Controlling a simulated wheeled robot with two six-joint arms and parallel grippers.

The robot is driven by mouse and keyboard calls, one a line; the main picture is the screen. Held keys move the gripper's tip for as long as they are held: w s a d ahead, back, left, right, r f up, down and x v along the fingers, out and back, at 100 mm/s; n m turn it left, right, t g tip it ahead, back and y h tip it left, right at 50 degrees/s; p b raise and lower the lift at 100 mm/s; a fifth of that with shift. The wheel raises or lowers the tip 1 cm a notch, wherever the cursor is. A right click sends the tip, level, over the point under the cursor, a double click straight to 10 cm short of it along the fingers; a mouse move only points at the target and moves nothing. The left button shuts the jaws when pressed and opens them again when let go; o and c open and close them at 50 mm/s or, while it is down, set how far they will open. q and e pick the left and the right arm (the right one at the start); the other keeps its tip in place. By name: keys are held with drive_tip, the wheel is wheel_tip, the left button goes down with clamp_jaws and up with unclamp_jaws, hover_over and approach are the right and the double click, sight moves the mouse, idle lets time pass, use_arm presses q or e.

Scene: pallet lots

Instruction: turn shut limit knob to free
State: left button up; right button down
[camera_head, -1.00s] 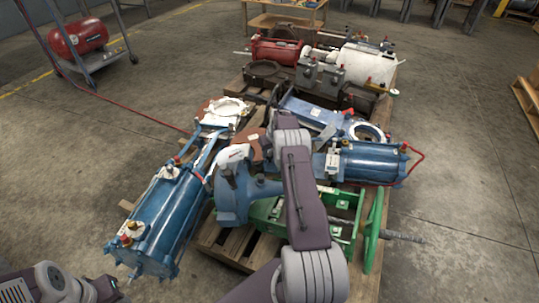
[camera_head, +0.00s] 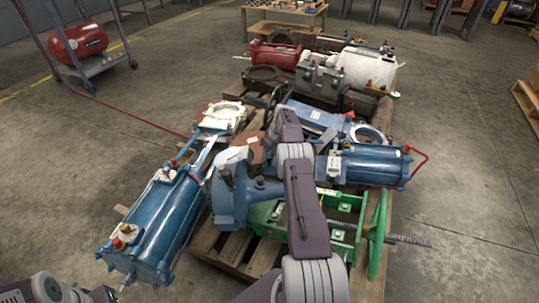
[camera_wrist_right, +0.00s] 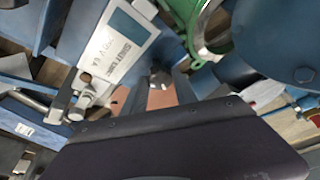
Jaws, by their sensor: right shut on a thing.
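The white SHUT LIMIT plate (camera_wrist_right: 118,42) shows in the right wrist view, its lettering turned round. A small grey knob (camera_wrist_right: 158,76) is at the fingertips, below and right of the plate. My right gripper (camera_wrist_right: 160,84) is shut on this knob, one dark finger on each side; its pointer and setting are too small to read. In the head view my right gripper (camera_head: 258,150) is mostly hidden behind its own wrist, beside the blue actuator housing (camera_head: 232,198). My left arm shows only at the bottom left edge; its gripper (camera_head: 100,296) is cut off and its jaws are unclear.
A blue cylinder (camera_head: 158,225) lies left of the housing, another (camera_head: 372,165) right. A green frame with a handwheel (camera_head: 376,235) stands close right of my right arm. The wooden pallet (camera_head: 205,240) carries these.

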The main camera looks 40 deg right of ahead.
drive_tip(key=c, duration=1.3)
unclamp_jaws()
drive_tip(key=p+v, duration=0.6)
drive_tip(key=v, duration=0.3)
drive_tip(key=shift+a, duration=0.1)
drive_tip(key=shift+o, duration=0.5)
